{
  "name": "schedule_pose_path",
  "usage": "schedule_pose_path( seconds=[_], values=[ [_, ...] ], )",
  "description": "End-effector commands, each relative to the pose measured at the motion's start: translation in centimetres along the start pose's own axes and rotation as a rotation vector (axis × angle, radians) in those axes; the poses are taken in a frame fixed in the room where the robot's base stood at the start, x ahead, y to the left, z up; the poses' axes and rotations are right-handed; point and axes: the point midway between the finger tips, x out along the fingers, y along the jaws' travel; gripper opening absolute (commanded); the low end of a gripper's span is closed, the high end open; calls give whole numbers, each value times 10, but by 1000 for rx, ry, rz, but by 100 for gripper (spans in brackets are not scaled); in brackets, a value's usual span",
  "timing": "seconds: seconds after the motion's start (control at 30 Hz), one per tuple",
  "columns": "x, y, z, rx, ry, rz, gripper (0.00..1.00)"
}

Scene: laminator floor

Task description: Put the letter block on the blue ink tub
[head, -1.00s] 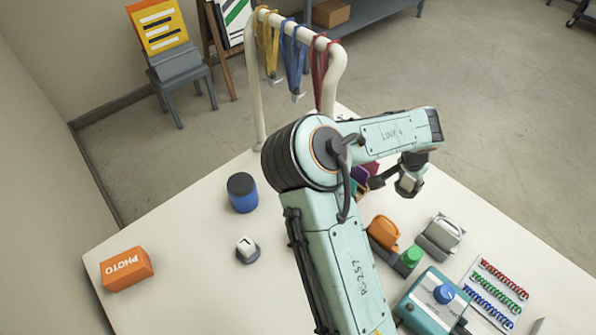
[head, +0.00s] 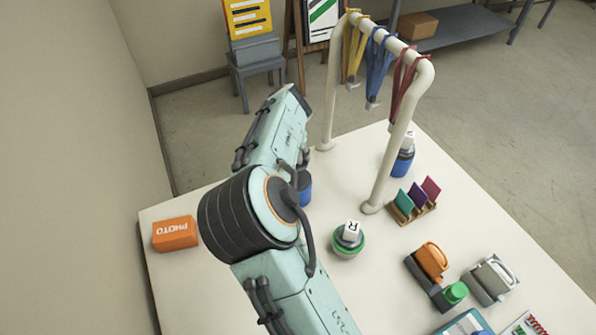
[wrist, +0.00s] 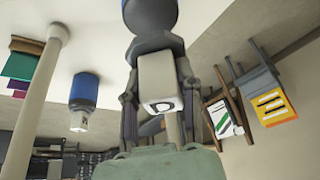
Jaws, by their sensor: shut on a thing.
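My gripper (wrist: 158,88) is shut on a white letter block (wrist: 156,74) in the wrist view, a finger on each side; its dark letter is only partly readable. That view is upside down. A blue ink tub (wrist: 150,14) with a dark grey lid is directly past the block, and the block looks right at the lid; I cannot tell whether they touch. In the head view the blue tub (head: 306,188) is mostly hidden behind my arm, as are my gripper and the held block.
A second blue tub (head: 402,162) bears a white block marked V. A green tub (head: 348,245) bears a block marked R. A lanyard rack (head: 392,140) stands to the right, by a card holder (head: 412,212). The orange PHOTO box (head: 175,233) is at left.

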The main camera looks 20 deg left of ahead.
Motion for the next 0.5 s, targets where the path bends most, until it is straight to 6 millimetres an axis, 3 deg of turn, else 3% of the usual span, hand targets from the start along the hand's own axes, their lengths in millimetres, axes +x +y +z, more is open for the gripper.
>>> schedule_pose_path(
  seconds=[0.3, 0.5],
  values=[
    [42, 2, 17, 1, 1, 4, 0],
    [51, 1, 20, 3, 4, 0, 0]
  ],
)
